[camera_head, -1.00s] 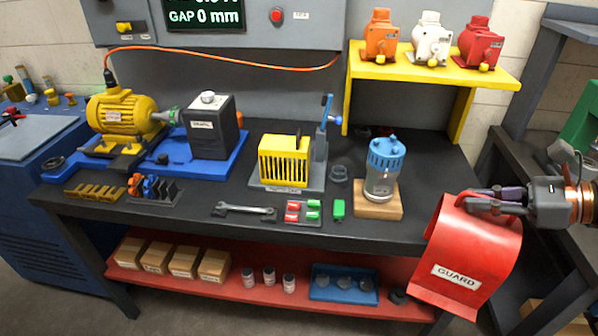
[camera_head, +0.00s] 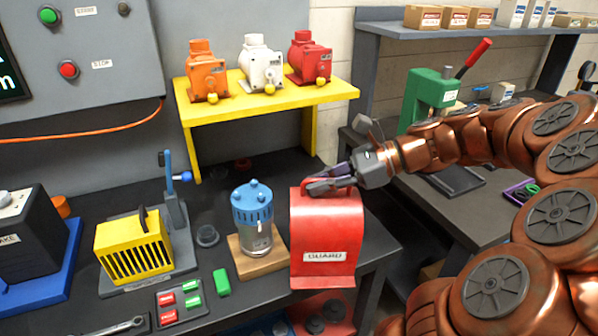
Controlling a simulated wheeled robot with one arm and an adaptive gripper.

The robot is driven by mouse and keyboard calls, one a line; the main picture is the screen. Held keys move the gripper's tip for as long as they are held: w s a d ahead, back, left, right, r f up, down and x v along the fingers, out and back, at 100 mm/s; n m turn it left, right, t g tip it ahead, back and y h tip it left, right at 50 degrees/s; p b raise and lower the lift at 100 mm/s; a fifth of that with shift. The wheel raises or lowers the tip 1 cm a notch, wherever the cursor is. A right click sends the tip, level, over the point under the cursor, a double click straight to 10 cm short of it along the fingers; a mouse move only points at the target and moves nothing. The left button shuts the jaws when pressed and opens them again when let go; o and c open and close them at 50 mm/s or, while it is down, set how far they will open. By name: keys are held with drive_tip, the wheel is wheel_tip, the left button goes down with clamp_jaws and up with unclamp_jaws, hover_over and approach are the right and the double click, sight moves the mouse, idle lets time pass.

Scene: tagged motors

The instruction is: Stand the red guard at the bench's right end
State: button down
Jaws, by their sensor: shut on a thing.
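The red guard (camera_head: 325,232) is a curved sheet with a white GUARD label on its lower front and a handle on top. It is upright at the right end of the black bench (camera_head: 205,295). My gripper (camera_head: 332,184) comes from the right and is shut on the guard's top handle. The guard's lower edge overlaps the bench's front right corner in the picture. I cannot tell whether it touches the bench top or hangs just in front of it.
A yellow shelf (camera_head: 270,97) with orange, white and red motors is behind. A second bench (camera_head: 470,215) with a green press (camera_head: 428,98) stands to the right, across a gap.

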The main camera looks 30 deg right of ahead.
drive_tip(key=w+d+f+p, duration=0.1)
drive_tip(key=w+d+p, duration=0.2)
drive_tip(key=w+d, duration=0.6)
drive_tip(key=shift+w+d+f+p, duration=0.15)
drive_tip(key=shift+w+d+p, duration=0.15)
drive_tip(key=shift+w, duration=1.05)
drive_tip(key=shift+w+d+f+p, duration=0.1)
drive_tip(key=shift+f+p, duration=0.55)
drive_tip(key=shift+f, duration=1.15)
drive_tip(key=c, duration=1.2)
unclamp_jaws()
drive_tip(key=shift+d, duration=0.15)
drive_tip(key=shift+b+v, duration=0.7)
drive_tip(key=shift+v, duration=5.2)
